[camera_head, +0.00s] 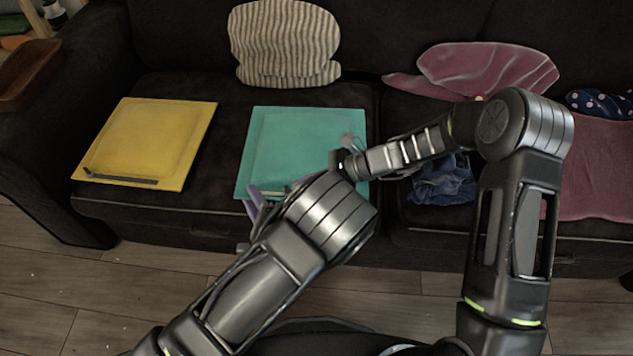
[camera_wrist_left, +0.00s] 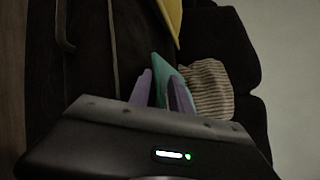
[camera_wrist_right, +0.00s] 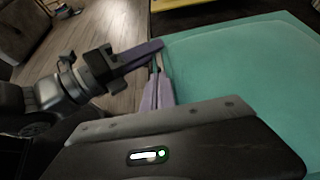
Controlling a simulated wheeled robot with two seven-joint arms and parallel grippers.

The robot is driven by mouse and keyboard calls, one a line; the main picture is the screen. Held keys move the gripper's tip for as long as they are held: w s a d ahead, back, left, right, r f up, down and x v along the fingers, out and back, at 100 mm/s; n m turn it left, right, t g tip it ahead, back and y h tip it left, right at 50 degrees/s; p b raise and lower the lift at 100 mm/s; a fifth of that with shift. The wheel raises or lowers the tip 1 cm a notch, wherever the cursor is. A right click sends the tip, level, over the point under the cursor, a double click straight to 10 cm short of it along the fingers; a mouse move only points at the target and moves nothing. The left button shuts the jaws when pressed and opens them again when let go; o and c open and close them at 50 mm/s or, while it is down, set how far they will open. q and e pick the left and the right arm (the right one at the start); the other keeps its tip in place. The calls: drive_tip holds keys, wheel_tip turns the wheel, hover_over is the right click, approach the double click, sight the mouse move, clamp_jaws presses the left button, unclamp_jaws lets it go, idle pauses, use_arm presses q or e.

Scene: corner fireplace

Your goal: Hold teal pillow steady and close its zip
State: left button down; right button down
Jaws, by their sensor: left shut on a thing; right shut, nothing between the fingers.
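The teal pillow (camera_head: 300,135) lies flat on the dark sofa seat, its front edge partly behind my left arm in the head view. My left gripper (camera_head: 256,198) is at its front edge. In the left wrist view its purple fingers (camera_wrist_left: 163,85) have a teal strip of the pillow (camera_wrist_left: 159,66) between them, shut on it. My right gripper (camera_wrist_right: 157,72) is shut and empty beside the pillow's edge, close to the left gripper's finger (camera_wrist_right: 138,53) in the right wrist view. In the head view the right fingertips are not clear. The zip and its pull cannot be made out.
A yellow pillow (camera_head: 150,140) with a dark strip along its front lies to the left. A striped cushion (camera_head: 284,42) leans on the backrest. A pink cushion (camera_head: 485,68) and crumpled blue cloth (camera_head: 442,182) are right. Wooden floor (camera_head: 50,290) is clear in front.

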sight(287, 186)
use_arm(q)
drive_tip(key=shift+f, duration=0.1)
use_arm(e)
drive_tip(key=shift+a, duration=0.1)
drive_tip(key=a, duration=0.4)
drive_tip(key=shift+w+a, duration=0.1)
drive_tip(key=shift+w, duration=0.15)
drive_tip(key=shift+d, duration=0.45)
drive_tip(key=d, duration=0.3)
drive_tip(key=shift+s+d+r, duration=0.15)
drive_tip(key=shift+s+d, duration=0.1)
drive_tip(key=shift+d, duration=0.15)
drive_tip(key=v, duration=0.9)
drive_tip(key=shift+s+d+r, duration=0.1)
